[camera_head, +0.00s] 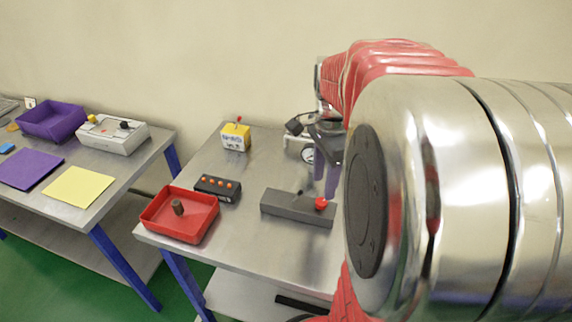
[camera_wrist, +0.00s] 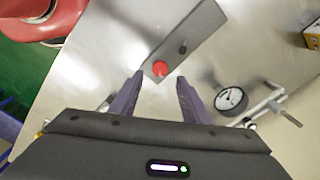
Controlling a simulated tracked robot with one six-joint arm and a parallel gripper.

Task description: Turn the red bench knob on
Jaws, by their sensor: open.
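The red knob (camera_head: 321,203) sits near the right end of a dark grey block (camera_head: 285,208) on the metal bench. A small black lever or knob (camera_head: 300,193) stands on the same block. In the wrist view the red knob (camera_wrist: 160,68) is just beyond my fingertips, between their lines, and the grey block (camera_wrist: 205,30) runs off to the upper right. My gripper (camera_wrist: 160,76) is open and empty, with its two purple fingers apart. In the head view my gripper (camera_head: 325,190) hangs above the bench near the red knob; I cannot tell whether they touch.
A pressure gauge (camera_wrist: 229,98) on a pipe stands right of my fingers. A red tray (camera_head: 165,232) with a brown cylinder, a black button box (camera_head: 217,188) and a yellow box with a lever (camera_head: 236,138) stand left on the bench. Bare bench lies between them.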

